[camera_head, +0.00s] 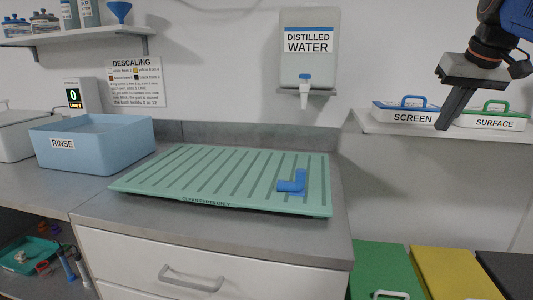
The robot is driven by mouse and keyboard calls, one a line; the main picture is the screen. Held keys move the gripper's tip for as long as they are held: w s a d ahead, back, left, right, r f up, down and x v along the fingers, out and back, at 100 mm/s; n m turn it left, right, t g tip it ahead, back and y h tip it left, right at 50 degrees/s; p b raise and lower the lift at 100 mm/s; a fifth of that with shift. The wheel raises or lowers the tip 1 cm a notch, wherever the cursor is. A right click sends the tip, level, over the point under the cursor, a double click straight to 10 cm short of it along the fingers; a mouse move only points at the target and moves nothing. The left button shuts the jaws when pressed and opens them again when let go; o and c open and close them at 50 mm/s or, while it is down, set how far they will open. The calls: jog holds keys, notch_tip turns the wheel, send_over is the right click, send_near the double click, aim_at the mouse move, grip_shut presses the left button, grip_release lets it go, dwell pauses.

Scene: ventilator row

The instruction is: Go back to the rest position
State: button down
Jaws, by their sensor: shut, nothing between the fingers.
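My gripper (442,126) hangs at the upper right, in front of the wall shelf with the two wipe boxes. Its fingers are shut with nothing between them and point down to the left. A blue elbow-shaped part (292,183) lies on the right side of the green ribbed drain mat (200,172), well apart from my gripper. The mat is marked "clean parts only".
A blue rinse basin (95,146) stands left of the mat. A distilled water tank (309,60) hangs on the wall. Boxes labelled screen (408,117) and surface (493,122) sit on the right shelf (375,127). Green (384,262) and yellow (450,268) bins stand below.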

jog(key=s+a+f, duration=0.4)
jog(key=s+f, duration=0.2)
jog(key=f, duration=0.5)
jog(key=s+a+f+n, duration=0.1)
jog(key=s+a+f, duration=0.4)
jog(key=f, duration=0.7)
jog(key=s+a+f+n, duration=0.1)
jog(key=s+a+f, duration=0.3)
jog(key=s+f, duration=0.4)
notch_tip(320, 180, down, 4)
jog(key=shift+a+r+g, duration=0.1)
jog(key=shift+a+g, duration=0.2)
jog(key=shift+a, duration=0.05)
